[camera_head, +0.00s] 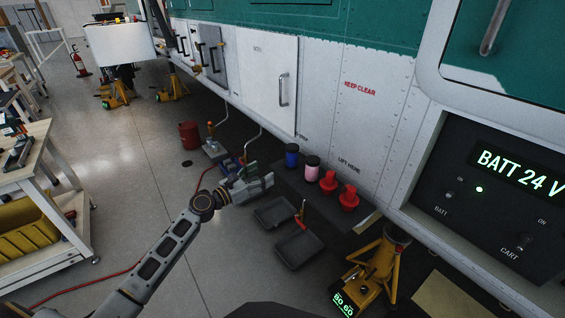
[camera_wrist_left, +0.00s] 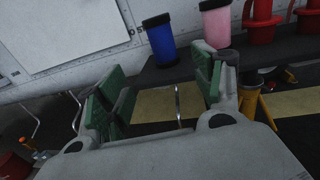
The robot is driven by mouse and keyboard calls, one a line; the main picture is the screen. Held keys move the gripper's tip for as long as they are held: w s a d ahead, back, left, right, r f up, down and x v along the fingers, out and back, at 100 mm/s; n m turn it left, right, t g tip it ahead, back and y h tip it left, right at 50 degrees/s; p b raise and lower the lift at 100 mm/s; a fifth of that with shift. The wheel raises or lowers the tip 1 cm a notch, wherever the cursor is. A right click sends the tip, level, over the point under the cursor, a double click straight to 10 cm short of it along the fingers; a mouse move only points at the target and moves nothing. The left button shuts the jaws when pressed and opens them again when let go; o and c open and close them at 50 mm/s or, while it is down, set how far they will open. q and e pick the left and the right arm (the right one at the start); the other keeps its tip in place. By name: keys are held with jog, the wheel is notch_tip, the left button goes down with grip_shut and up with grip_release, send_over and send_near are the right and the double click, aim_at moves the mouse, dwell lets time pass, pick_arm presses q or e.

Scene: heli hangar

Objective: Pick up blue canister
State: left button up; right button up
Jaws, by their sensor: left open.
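The blue canister (camera_head: 292,156) has black ends and stands upright on a dark shelf (camera_head: 318,187) along the white panel, left of a pink canister. In the left wrist view the blue canister (camera_wrist_left: 160,42) is beyond the fingers, above the gap between them. My left gripper (camera_head: 237,174) is open and empty, left of the blue canister and apart from it. Its green-padded fingers (camera_wrist_left: 158,98) show in the left wrist view. My right gripper is not in view.
A pink canister (camera_head: 312,168) and red stacked items (camera_head: 348,197) stand right of the blue one. Dark trays (camera_head: 298,249) lie below the shelf. A yellow jack (camera_head: 378,262) stands at the front right. A workbench (camera_head: 38,170) is at left, with open floor between.

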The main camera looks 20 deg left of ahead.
pick_arm(q)
jog(key=shift+v, duration=1.75)
jog(key=shift+o, duration=0.3)
